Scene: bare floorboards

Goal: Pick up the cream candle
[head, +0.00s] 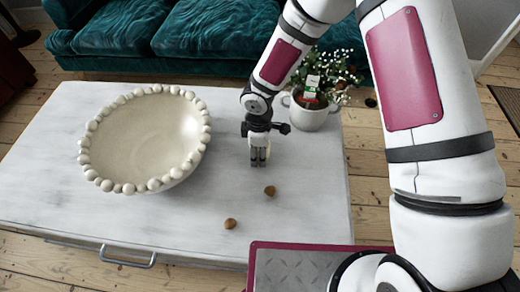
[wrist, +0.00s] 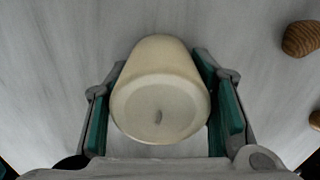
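The cream candle (wrist: 160,97) is a smooth, pale, rounded cylinder with a dark wick mark on its top. In the wrist view it fills the space between the green pads of my gripper (wrist: 161,100), which rest against its left and right sides. In the head view my gripper (head: 260,161) points down over the white table, and its fingers mostly hide the candle. I cannot tell whether the candle's base touches the tabletop.
The white table (head: 300,215) holds a large beaded bowl (head: 150,135) at left and a potted flowering plant (head: 312,117) behind my gripper. Two small brown pieces (head: 269,190) (head: 230,223) lie in front. A teal sofa (head: 205,40) stands behind.

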